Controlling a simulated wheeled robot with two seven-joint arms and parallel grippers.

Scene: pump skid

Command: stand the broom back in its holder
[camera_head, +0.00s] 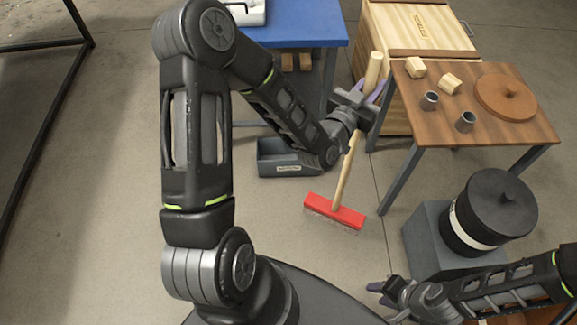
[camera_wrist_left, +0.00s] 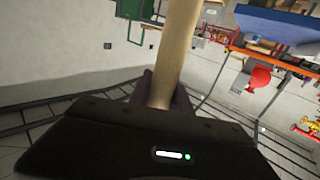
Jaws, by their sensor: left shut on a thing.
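The broom has a pale wooden handle (camera_head: 345,178) and a red head (camera_head: 335,211) with bristles facing down. It leans, its top toward the right in the head view. My left gripper (camera_head: 368,92) is shut on the upper handle, which also shows between the fingers in the left wrist view (camera_wrist_left: 178,55). I cannot tell whether the bristles touch the floor. A dark grey open box (camera_head: 283,168) with a white label stands on the floor left of the broom; I cannot tell whether it is the holder. My right gripper (camera_head: 378,290) is low at the right, away from the broom, its opening unclear.
A brown table (camera_head: 470,120) with wooden blocks, grey cups and a round lid stands right. A wooden crate (camera_head: 418,30) is behind it. A blue table (camera_head: 300,32) stands at the back. A black drum (camera_head: 487,215) sits on a grey block.

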